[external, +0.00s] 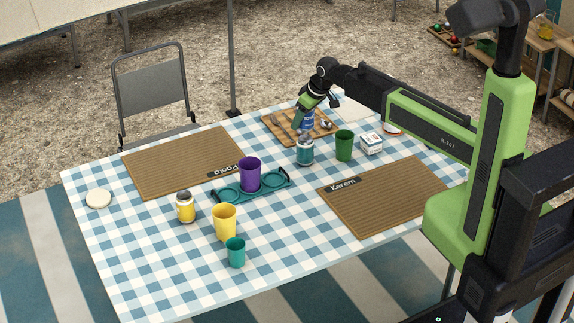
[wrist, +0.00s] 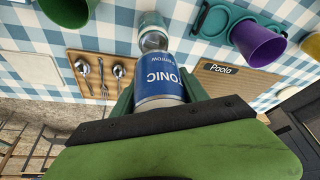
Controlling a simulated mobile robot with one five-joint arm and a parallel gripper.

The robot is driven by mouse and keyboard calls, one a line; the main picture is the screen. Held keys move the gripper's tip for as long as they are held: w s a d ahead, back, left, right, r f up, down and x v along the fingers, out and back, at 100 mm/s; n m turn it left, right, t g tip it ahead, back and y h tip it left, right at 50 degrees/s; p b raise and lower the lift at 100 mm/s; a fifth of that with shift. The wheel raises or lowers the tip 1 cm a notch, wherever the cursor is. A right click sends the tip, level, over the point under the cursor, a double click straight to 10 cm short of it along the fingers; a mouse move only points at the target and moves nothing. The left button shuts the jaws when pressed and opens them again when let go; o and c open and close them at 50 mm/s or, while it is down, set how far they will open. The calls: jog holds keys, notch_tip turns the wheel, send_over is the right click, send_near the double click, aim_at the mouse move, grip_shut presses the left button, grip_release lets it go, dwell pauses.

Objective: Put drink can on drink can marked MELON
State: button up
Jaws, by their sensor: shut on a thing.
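My gripper (external: 306,106) is shut on a blue drink can (external: 307,120). In the wrist view the can (wrist: 160,88) lies between my fingers (wrist: 160,97), and its label reads TONIC. It is near the wooden cutlery board; I cannot tell how far above it. A teal can with a pale top (external: 305,150) stands just in front of it on the cloth, and shows past the held can in the wrist view (wrist: 152,38). A yellow can (external: 185,208) with a grey top stands at the table's left front. I cannot read MELON on either standing can.
A green cup (external: 344,146) and a small white box (external: 371,144) stand right of the teal can. The board (external: 279,137) holds cutlery. A purple cup (external: 249,174) stands at the teal holder (external: 279,181). Yellow (external: 224,222) and teal (external: 235,253) cups stand in front.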

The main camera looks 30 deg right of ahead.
aim_at(303, 126)
notch_tip(303, 126, down, 4)
jog(key=b, duration=0.4)
jog(key=shift+f, duration=0.15)
jog(key=shift+r, duration=0.2)
jog(key=shift+f, duration=0.15)
jog(key=o, duration=1.3)
jog(key=shift+s+r+p, duration=0.1)
jog(key=shift+r+p, duration=0.35)
jog(key=shift+p, duration=0.1)
jog(key=p+v, duration=1)
jog(key=v, duration=0.1)
jog(key=shift+s+d+r, duration=0.1)
jog(key=shift+d+r, duration=0.05)
